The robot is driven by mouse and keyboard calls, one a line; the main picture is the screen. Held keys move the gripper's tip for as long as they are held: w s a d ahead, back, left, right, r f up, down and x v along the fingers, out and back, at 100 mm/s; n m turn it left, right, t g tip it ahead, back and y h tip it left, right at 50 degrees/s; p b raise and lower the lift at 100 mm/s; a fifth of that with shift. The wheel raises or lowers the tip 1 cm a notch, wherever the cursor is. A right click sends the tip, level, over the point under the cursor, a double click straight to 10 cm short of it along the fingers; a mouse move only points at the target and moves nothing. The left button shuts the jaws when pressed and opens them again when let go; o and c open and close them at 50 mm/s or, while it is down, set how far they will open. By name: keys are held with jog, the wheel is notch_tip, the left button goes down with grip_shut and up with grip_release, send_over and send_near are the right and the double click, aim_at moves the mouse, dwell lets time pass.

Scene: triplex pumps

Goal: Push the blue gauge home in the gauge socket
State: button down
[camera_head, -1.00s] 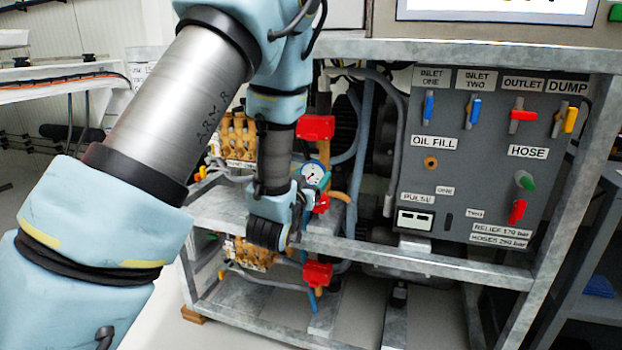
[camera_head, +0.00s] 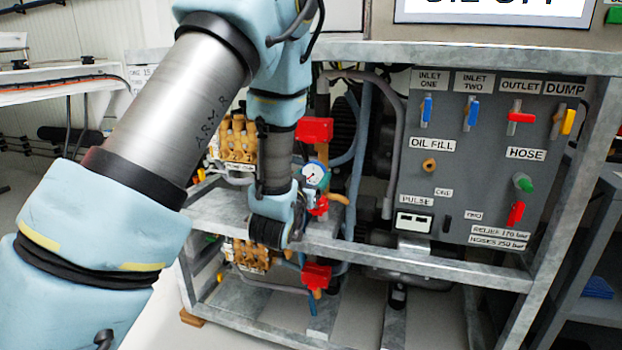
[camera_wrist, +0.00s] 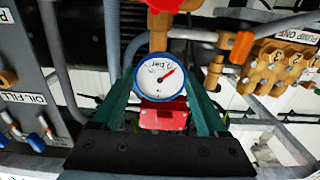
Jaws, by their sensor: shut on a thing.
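The blue gauge (camera_wrist: 160,78) has a blue rim, a white dial and a red needle. In the wrist view it sits between the green fingers of my gripper (camera_wrist: 161,84), which is shut on it. In the head view the gauge (camera_head: 313,174) shows beside my wrist, dial towards the camera, at the pump's red fittings. The gauge socket cannot be made out; the gauge and my gripper hide that spot. I cannot tell how deep the gauge sits.
A red block (camera_wrist: 163,116) lies behind the gauge, between the fingers. A brass pump head (camera_wrist: 285,68) is at right in the wrist view.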

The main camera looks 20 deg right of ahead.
jog(key=shift+w+d, duration=0.25)
jog(key=shift+w, duration=0.05)
grip_release()
dwell(0.3)
jog(key=p+v, duration=1)
jog(key=p, duration=0.1)
jog(key=shift+s+a, duration=0.25)
